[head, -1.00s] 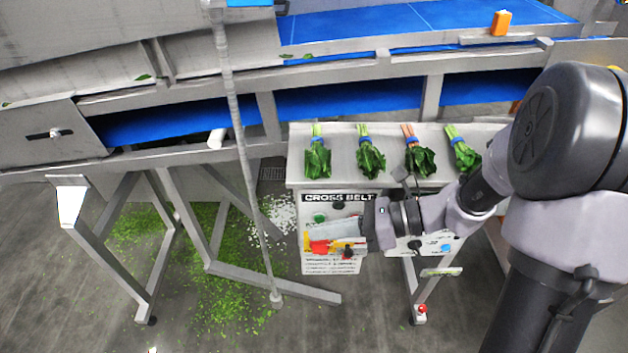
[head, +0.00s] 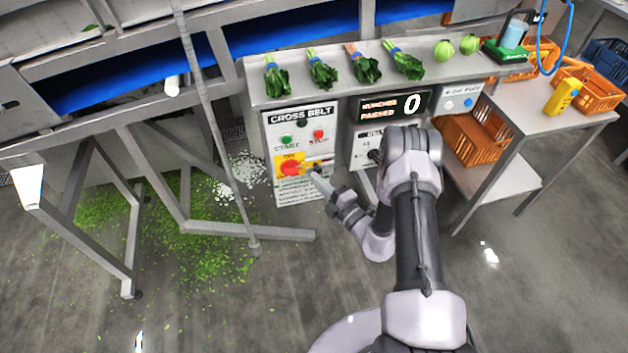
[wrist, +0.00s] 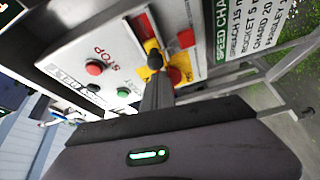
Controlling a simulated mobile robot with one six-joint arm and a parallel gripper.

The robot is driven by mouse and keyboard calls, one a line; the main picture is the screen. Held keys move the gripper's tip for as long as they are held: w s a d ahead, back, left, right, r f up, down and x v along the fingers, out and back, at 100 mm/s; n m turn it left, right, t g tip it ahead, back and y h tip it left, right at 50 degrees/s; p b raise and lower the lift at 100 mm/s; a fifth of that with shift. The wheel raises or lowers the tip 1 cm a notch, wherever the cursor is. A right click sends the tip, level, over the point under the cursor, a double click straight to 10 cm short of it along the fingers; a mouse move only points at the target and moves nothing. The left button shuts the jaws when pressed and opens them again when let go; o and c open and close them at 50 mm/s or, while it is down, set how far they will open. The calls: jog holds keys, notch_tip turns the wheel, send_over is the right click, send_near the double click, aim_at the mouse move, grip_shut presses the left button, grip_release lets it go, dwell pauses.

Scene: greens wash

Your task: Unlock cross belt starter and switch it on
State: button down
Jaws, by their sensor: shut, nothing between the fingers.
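The cross belt starter panel (head: 302,128) is a white box under the steel shelf, with a green START button (head: 287,140) and a red STOP button (head: 318,134). Below them is a yellow plate with a red rotary switch (head: 291,168); "ON" shows above it. The switch also shows in the wrist view (wrist: 174,76). My gripper (head: 316,174) is shut, its tips at the right part of the yellow plate. In the wrist view the fingers (wrist: 156,88) point at a small black piece (wrist: 155,59) beside the switch; I cannot tell whether they touch. A red piece (wrist: 186,38) is near it.
Greens bunches (head: 366,70) lie on the shelf above. A second panel with a counter display (head: 394,105) reading 0 is to the right. A side table (head: 540,115) with orange crates stands further right. A slanting grey pole (head: 215,120) and frame legs stand left.

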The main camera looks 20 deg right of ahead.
aim_at(316, 162)
jog(key=shift+x, duration=0.8)
jog(key=shift+s, duration=0.1)
jog(key=shift+d+b, duration=0.4)
jog(key=shift+d, duration=1.8)
